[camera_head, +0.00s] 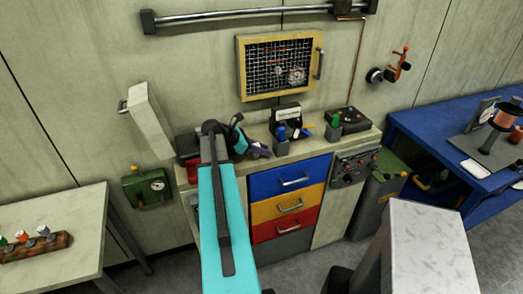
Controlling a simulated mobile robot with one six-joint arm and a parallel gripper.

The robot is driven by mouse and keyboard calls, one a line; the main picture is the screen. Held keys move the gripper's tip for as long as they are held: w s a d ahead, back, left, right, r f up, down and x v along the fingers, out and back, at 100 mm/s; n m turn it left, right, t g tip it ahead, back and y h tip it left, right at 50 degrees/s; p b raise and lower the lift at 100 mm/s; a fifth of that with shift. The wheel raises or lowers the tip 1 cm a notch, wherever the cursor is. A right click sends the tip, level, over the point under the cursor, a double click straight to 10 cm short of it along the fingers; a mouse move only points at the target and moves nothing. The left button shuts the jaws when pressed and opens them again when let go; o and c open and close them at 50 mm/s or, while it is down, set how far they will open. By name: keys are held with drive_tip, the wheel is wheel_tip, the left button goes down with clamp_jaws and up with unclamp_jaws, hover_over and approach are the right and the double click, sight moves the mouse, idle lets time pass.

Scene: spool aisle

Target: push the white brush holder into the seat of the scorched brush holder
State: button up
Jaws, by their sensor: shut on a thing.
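My teal arm reaches over the left part of the workbench, and my gripper (256,149) is at its far end, above the bench top. The gripper is small and dark here, with a purplish part at its tip. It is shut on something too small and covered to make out. I cannot pick out the white brush holder, the scorched brush holder or its seat with certainty. My arm hides part of the bench's left side.
The workbench (345,147) has blue (285,180), yellow and red drawers. A black box (286,113) and a dark control box (347,119) stand on it. A yellow-framed mesh panel (279,66) hangs above. A wooden rack (36,246) is on the left table; a blue table (430,130) is right.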

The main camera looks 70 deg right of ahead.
drive_tip(key=shift+r, duration=0.1)
drive_tip(key=shift+r+b, duration=0.7)
drive_tip(key=shift+r, duration=0.4)
drive_tip(key=a+r+b, duration=0.2)
drive_tip(key=a+b, duration=0.2)
drive_tip(key=a, duration=1.2)
drive_tip(key=shift+s+r+b, duration=0.2)
drive_tip(key=shift+s+b, duration=0.1)
drive_tip(key=shift+b, duration=0.1)
wheel_tip(320, 180, down, 2)
drive_tip(key=shift+f+b, duration=0.15)
drive_tip(key=shift+b, duration=1.05)
